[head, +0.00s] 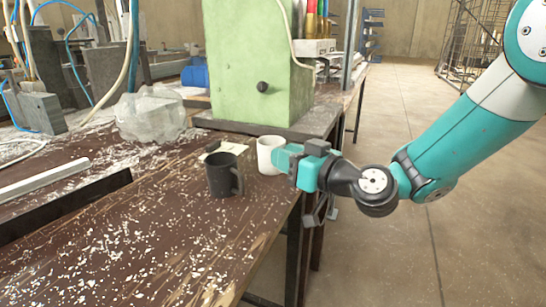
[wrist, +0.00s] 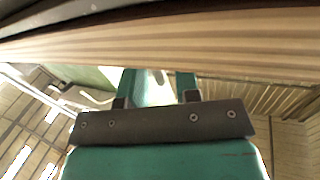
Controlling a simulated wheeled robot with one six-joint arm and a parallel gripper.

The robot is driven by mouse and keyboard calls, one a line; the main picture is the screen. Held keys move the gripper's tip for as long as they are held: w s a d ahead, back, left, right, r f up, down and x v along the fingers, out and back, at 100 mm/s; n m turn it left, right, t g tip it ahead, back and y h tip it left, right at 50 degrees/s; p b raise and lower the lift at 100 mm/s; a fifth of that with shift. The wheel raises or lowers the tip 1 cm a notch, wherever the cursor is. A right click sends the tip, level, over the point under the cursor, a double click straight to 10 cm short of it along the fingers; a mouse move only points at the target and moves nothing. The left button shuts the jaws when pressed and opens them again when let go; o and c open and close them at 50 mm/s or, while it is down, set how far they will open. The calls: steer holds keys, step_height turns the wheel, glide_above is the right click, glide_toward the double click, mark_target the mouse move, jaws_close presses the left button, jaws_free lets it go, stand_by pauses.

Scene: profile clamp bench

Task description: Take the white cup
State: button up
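The white cup (head: 267,154) stands upright on the brown bench near its right edge, in front of the green machine. My gripper (head: 284,158) reaches in from the right, its teal fingers level with the cup and overlapping its right side. In the wrist view the two fingers of my gripper (wrist: 157,88) are apart, with a pale shape between them that looks like the cup (wrist: 156,94). I cannot tell whether the fingers touch it. The cup's right side is hidden by my gripper in the head view.
A dark mug (head: 222,176) stands just left of and nearer than the white cup. The green machine (head: 250,70) rises behind. A crumpled clear plastic bag (head: 150,115) lies further left. The bench (head: 130,240) is strewn with white chips; open floor lies right.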

jaws_close()
